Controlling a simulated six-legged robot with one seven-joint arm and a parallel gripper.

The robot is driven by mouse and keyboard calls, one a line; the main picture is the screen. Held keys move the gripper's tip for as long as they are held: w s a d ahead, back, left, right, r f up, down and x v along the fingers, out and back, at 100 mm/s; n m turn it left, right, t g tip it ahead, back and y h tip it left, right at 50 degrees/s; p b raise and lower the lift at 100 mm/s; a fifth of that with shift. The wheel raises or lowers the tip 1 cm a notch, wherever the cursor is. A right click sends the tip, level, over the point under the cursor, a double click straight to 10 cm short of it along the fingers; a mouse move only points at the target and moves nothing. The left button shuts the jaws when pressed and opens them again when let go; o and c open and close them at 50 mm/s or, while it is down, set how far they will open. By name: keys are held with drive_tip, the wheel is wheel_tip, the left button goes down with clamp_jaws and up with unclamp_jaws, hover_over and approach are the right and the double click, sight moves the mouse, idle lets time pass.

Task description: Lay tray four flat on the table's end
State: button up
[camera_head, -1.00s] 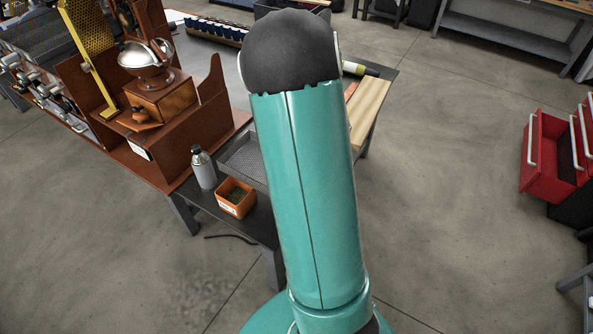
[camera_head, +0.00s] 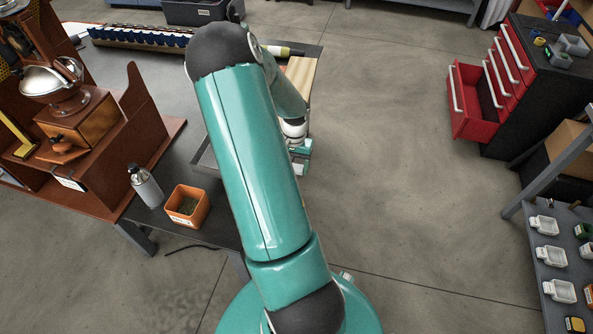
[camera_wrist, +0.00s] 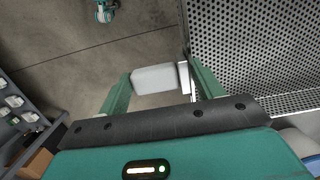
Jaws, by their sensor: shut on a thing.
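My gripper (camera_wrist: 157,68) is shut on a small white tray (camera_wrist: 155,80), which sits between its two green fingers in the wrist view. I cannot read a number on it. In the head view my gripper (camera_head: 300,152) is beside the right side of the dark table (camera_head: 175,158), partly hidden by my arm. The wrist view shows the held tray over the floor, close to the edge of a perforated metal tray (camera_wrist: 250,45). The near end of the table holds an orange box (camera_head: 187,206) and a grey bottle (camera_head: 145,186); my arm hides part of it.
A brown wooden stand with a grinder (camera_head: 75,125) is at the left. A red drawer (camera_head: 470,102) juts from a cabinet at the right. A shelf (camera_head: 560,240) with several white trays stands at the lower right. Open floor lies between.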

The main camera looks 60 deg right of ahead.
drive_tip(key=d+f, duration=0.2)
drive_tip(key=f, duration=0.1)
drive_tip(key=shift+s+d+f, duration=0.1)
drive_tip(key=shift+s+d, duration=0.1)
drive_tip(key=shift+d, duration=0.1)
drive_tip(key=shift+f, duration=1.45)
drive_tip(key=shift+w, duration=0.1)
drive_tip(key=o, duration=1.3)
drive_tip(key=shift+f, duration=0.15)
